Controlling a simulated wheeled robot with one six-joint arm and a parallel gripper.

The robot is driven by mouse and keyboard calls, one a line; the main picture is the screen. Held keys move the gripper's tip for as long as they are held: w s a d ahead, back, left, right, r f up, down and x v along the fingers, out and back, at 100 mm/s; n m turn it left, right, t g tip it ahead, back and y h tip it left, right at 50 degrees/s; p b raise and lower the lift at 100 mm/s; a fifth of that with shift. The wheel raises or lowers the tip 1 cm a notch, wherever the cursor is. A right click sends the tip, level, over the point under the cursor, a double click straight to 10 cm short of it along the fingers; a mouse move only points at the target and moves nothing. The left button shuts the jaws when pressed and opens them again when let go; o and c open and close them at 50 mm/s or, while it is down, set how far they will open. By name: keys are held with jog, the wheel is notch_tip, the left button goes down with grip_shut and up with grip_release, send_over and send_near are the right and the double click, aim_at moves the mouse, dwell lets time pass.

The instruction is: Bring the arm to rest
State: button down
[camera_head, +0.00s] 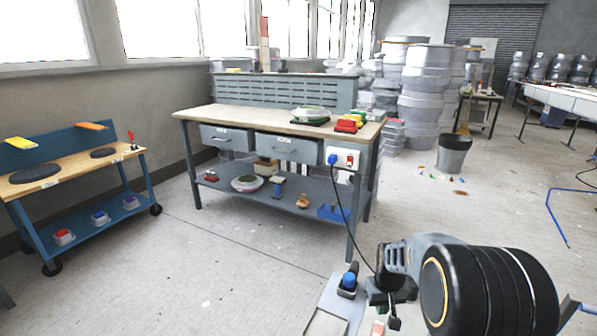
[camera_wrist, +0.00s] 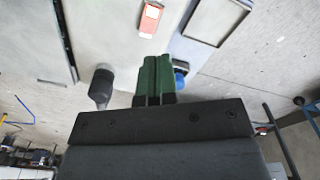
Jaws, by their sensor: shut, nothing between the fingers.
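My arm (camera_head: 490,290) is folded low at the right front in the head view, with its large black joint nearest the camera. In the wrist view my gripper (camera_wrist: 153,62) shows as two green fingers pressed together, with nothing between them. The fingers are above a light grey surface with a blue knob (camera_wrist: 180,78) partly hidden beside them. A red and white item (camera_wrist: 150,19) lies on that surface beyond the fingertips. I cannot clearly make out the fingertips in the head view.
A workbench (camera_head: 228,112) with drawers and a lower shelf stands ahead. A blue trolley (camera_head: 100,215) is at the left. A grey bin (camera_head: 453,155) and stacked moulds (camera_head: 425,95) are behind. The floor (camera_head: 210,265) in front of the bench is clear.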

jog(key=s+a+r+t+p, duration=0.1)
jog(key=s+r+p, duration=0.4)
jog(key=r, duration=0.7)
jog(key=s+a+r+t+p, duration=0.1)
jog(key=s+a+r+p, duration=0.3)
jog(key=r+p, duration=0.5)
jog(key=s+a+r+t+p, duration=0.1)
jog(key=s+a+r+p, duration=0.2)
jog(key=r, duration=1.3)
jog(key=shift+s+r+p, duration=0.2)
jog(key=shift+s+p, duration=1.25)
jog(key=shift+p, duration=1.1)
jog(key=shift+a, duration=0.1)
